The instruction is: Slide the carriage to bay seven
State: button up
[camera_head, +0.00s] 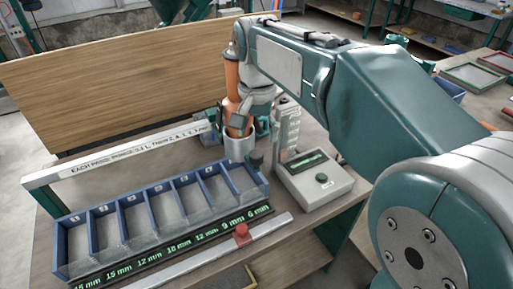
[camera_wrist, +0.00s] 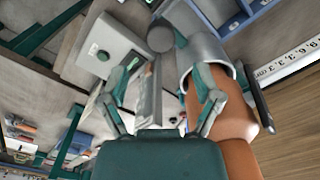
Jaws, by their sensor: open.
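My gripper (camera_head: 240,122) is open, above and behind the bins' right end, beside an orange-bodied tool in a silver cup. In the wrist view my gripper (camera_wrist: 167,72) shows spread fingers; the right one overlaps the orange body.
The silver cup (camera_head: 240,150) holds the orange tool (camera_head: 232,80). A pale box (camera_head: 313,183) with a green button stands right of the bins. A printed bar (camera_head: 120,152) runs behind the bins. A wooden panel (camera_head: 120,75) closes the back.

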jog(key=shift+r, duration=2.8)
jog(key=s+d+f+n+t, duration=0.1)
jog(key=s+d+f+t, duration=0.1)
jog(key=s+d+f, duration=0.3)
jog(key=s+d+f+n+t, duration=0.1)
jog(key=s+d+f+t, duration=0.2)
jog(key=s+d, duration=1)
notch_tip(320, 180, down, 3)
jog(key=shift+r+n+t, duration=0.1)
jog(key=shift+n+t, duration=0.2)
jog(key=shift+n, duration=0.1)
